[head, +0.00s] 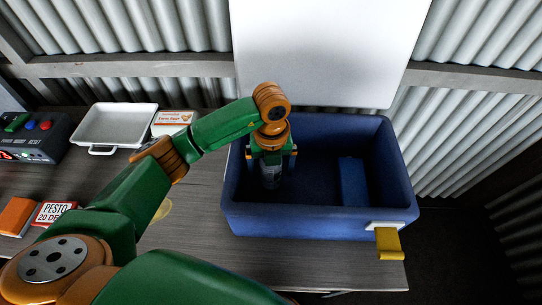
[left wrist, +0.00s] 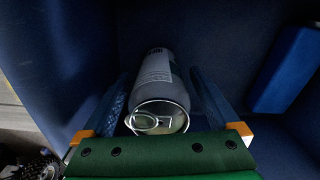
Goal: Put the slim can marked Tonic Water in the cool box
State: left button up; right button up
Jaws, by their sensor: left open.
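The cool box (head: 245,213) is a dark blue open box on the right end of the table. A slim grey can (head: 270,176) is inside it at the left, between the fingers of my left gripper (head: 272,170). In the left wrist view the can (left wrist: 160,88) shows its top with a pull tab and a pale label whose print I cannot read. My left gripper (left wrist: 165,118) is open, with a finger on each side of the can and dark gaps beside it. My right gripper is in neither view.
A blue block (head: 353,181) is inside the box at the right. A white tray (head: 118,127), a labelled carton (head: 173,121), a pesto label (head: 54,213) and a control box (head: 35,138) are on the table to the left. A white panel (head: 325,50) rises behind the box.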

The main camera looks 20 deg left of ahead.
pick_arm(q)
notch_tip(320, 180, up, 10)
jog(key=shift+r, duration=0.25)
